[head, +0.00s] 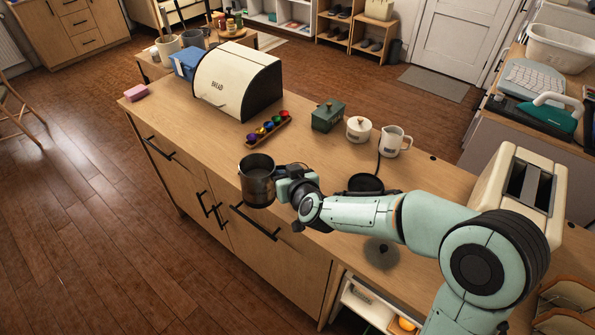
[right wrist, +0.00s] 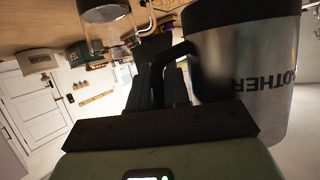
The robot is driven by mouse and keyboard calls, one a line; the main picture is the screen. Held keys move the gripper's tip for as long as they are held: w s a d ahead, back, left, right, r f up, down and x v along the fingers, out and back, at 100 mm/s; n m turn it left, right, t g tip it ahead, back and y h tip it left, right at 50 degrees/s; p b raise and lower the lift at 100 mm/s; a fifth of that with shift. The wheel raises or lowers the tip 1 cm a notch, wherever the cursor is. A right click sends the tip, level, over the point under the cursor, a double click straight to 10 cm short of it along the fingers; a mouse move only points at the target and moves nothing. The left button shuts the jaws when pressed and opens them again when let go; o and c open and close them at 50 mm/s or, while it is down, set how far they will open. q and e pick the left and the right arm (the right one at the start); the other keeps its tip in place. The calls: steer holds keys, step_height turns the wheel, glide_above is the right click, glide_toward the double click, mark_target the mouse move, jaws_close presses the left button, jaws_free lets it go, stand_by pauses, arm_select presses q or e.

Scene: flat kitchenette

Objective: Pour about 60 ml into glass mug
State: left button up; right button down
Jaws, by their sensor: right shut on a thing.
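My right gripper (head: 283,186) is shut on the handle of a metal pitcher (head: 257,183). The pitcher looks upright and is held over the front edge of the counter. In the right wrist view, which is upside down, the pitcher (right wrist: 245,85) shows a black band, dark lettering and a black handle (right wrist: 178,52) at my fingers (right wrist: 168,88). A clear glass mug (right wrist: 112,38) with something dark at one end stands near the fingers in that view. I cannot make it out in the head view, where my gripper and arm may hide it. My left gripper is out of view.
The wooden counter (head: 165,112) holds a bread bin (head: 236,80), a tray of colored capsules (head: 268,130), a green box (head: 327,116), a white lidded jar (head: 359,129) and a white jug (head: 396,141). A black round base (head: 365,183) lies behind my forearm. A toaster (head: 515,190) stands right.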

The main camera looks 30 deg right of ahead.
arm_select(q)
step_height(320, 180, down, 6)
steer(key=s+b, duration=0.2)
steer(key=b, duration=0.3)
arm_select(e)
steer(key=shift+w+d+r+m+g+y, duration=0.15)
steer(key=shift+m+g+y, duration=0.1)
steer(key=shift+m+y, duration=0.85)
steer(key=shift+s+d+m+g+y, duration=0.1)
steer(key=shift+d+m+g+y, duration=0.1)
steer(key=shift+m+y, duration=0.9)
steer(key=shift+w+d+r+m+g+y, duration=0.1)
steer(key=shift+m+g+y, duration=0.15)
steer(key=shift+m+y, duration=0.8)
